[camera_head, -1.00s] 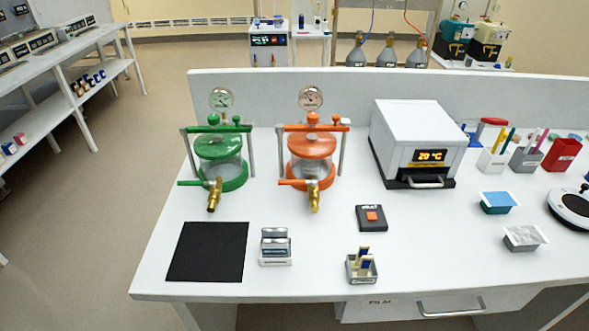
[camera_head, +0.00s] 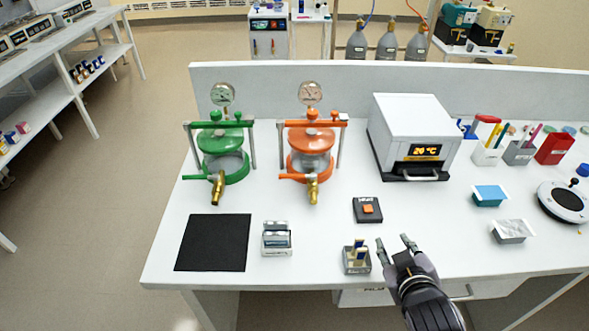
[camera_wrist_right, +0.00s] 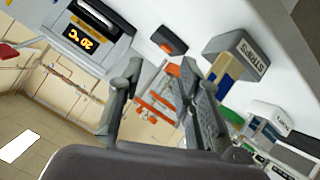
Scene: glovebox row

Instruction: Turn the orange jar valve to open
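The orange jar (camera_head: 311,150) stands upright on the bench, with a clamp frame and a round gauge (camera_head: 310,92) on top. Its brass valve (camera_head: 312,190) sticks out at the front beside an orange side arm (camera_head: 291,178). My right gripper (camera_head: 393,243) is open and empty over the front of the bench, right of the strips box (camera_head: 356,262) and well short of the jar. In the right wrist view its two fingers (camera_wrist_right: 158,88) are spread, with orange parts showing between and beyond them. My left gripper is not in view.
A green jar (camera_head: 222,155) with its own brass valve stands just left. A white heater box (camera_head: 412,135) stands right of the orange jar. A small black box with an orange button (camera_head: 367,209), a small rack (camera_head: 277,240) and a black mat (camera_head: 213,243) lie in front.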

